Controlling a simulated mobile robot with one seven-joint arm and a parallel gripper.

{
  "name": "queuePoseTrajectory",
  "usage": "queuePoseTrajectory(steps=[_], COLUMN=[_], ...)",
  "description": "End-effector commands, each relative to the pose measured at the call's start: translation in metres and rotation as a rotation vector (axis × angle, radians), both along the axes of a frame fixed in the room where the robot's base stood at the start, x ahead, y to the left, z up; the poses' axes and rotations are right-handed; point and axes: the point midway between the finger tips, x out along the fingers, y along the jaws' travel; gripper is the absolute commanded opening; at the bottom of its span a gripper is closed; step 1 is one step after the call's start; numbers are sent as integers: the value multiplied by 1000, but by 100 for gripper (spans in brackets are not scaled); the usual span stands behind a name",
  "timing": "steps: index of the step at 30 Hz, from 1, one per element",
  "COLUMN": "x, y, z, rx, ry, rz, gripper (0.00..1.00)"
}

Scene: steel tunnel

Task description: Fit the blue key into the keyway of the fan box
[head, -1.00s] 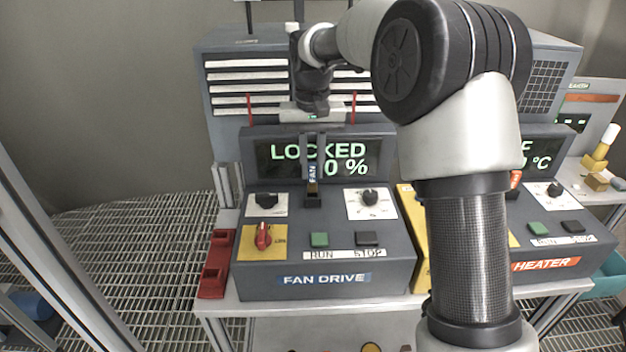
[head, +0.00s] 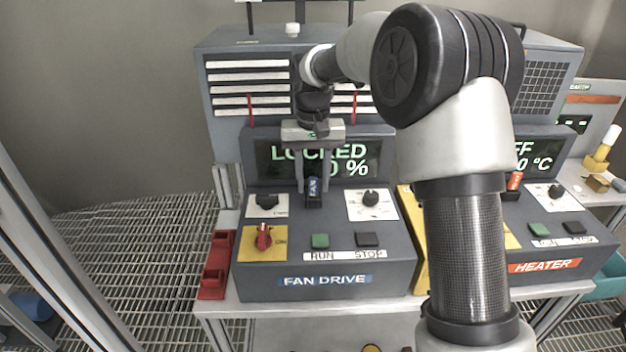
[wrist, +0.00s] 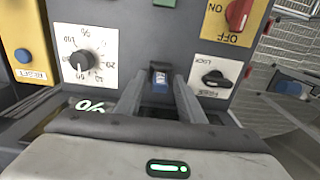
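The fan box (head: 255,288), labelled FAN DRIVE, stands on the bench with its screen reading LOCKED and 0 %. The blue key (head: 313,186), marked FAN, stands upright at the black keyway (head: 314,203) below the screen. Its lower end is hidden, so I cannot see how deep it sits. My gripper (head: 312,188) is open, with one finger on each side of the key and a gap to both. The wrist view also shows the key (wrist: 160,85) between the spread fingers.
A red switch (head: 263,238), a black dial (head: 370,198) and a green RUN button (head: 320,240) surround the keyway. The heater box (head: 560,255) is on the right, partly behind my arm. A red holder (head: 216,265) is at the left bench edge.

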Motion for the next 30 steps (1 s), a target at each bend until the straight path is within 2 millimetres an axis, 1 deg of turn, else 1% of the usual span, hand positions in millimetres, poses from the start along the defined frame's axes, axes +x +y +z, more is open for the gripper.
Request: queuePoseTrajectory(steps=[4,7,15,18,21,24,30], x=[1,1,1,1,1,1,-3], y=[0,0,1,0,0,0,-2], z=[7,20,79,98,112,120,127], rx=[0,0,1,1,0,0,-1], ry=[-2,-4,-4,-4,-3,-2,-7], rz=[0,0,1,1,0,0,1], gripper=[35,35,35,35,35,35,35])
